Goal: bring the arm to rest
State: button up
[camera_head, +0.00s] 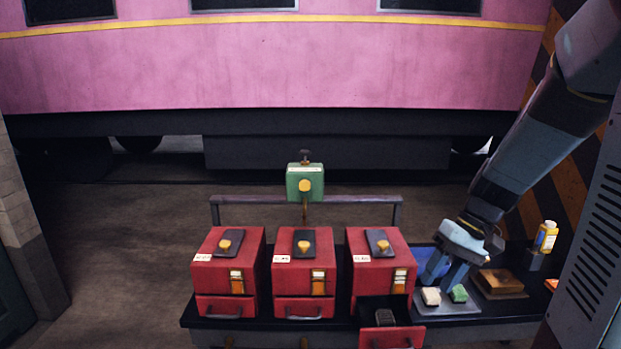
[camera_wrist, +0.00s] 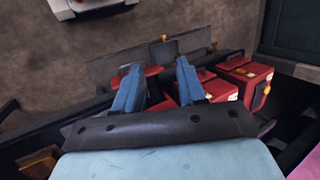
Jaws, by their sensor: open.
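My arm reaches down from the upper right in the head view. My gripper (camera_head: 439,282) hangs over the right part of the bench, above or just behind a small grey tray (camera_head: 462,308). Its two blue fingers are apart, and I see nothing held between them. In the wrist view my gripper (camera_wrist: 157,72) also shows spread fingers, with part of a red surface beyond the gap. I cannot tell whether the fingers touch anything.
Three red cabinets, left (camera_head: 228,262), middle (camera_head: 304,262) and right (camera_head: 381,262), stand on the bench. The right one's drawer (camera_head: 388,337) is open with a dark object inside.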

jog(key=s+a+r+t+h, duration=0.2)
jog(key=s+r+t+h, duration=0.3)
jog(key=r, duration=0.9)
jog(key=shift+s+a+t, duration=0.2)
jog(key=shift+s+t, duration=0.8)
jog(key=shift+s, duration=0.8)
